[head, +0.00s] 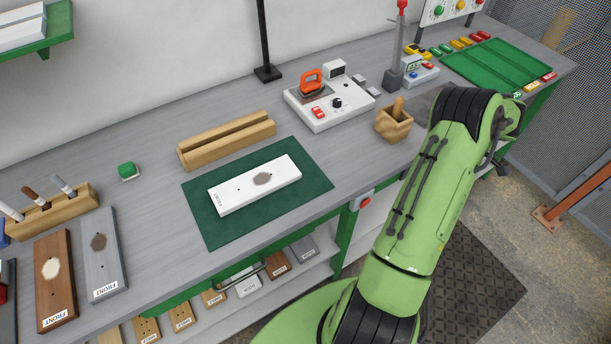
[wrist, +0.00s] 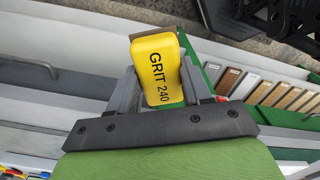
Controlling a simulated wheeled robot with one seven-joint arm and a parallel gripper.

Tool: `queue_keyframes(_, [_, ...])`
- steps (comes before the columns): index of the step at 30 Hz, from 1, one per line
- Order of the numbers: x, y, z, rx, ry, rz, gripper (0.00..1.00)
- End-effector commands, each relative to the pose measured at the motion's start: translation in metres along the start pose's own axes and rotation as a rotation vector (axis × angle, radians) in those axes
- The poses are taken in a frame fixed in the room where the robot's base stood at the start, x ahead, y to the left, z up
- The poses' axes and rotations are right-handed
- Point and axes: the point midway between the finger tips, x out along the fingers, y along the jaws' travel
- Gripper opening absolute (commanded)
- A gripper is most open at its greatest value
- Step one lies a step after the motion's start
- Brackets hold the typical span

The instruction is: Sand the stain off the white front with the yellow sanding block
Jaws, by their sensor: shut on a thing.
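The white front (head: 228,196) lies flat on a dark green mat (head: 215,232) on the workbench in the head view. A grey-brown stain (head: 263,179) sits near the middle of its upper face. The head view shows my green arm at the right, but not my gripper or the block. The wrist view does not show the white front, and the block appears apart from any front.
A grooved wooden holder (head: 228,138) stands behind the mat. A white station with an orange-handled tool (head: 313,84) and a wooden cup (head: 393,123) are to the right. A brown front (head: 54,295) and grey front (head: 103,275) lie left. Shelved boards (wrist: 250,87) sit below the bench.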

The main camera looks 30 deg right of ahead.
Motion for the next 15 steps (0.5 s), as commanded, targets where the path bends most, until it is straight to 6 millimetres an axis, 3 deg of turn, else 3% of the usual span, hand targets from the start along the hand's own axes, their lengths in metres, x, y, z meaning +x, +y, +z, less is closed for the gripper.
queue_keyframes(15, [0.005,-0.026,-0.012,0.0,0.0,0.001,0.2])
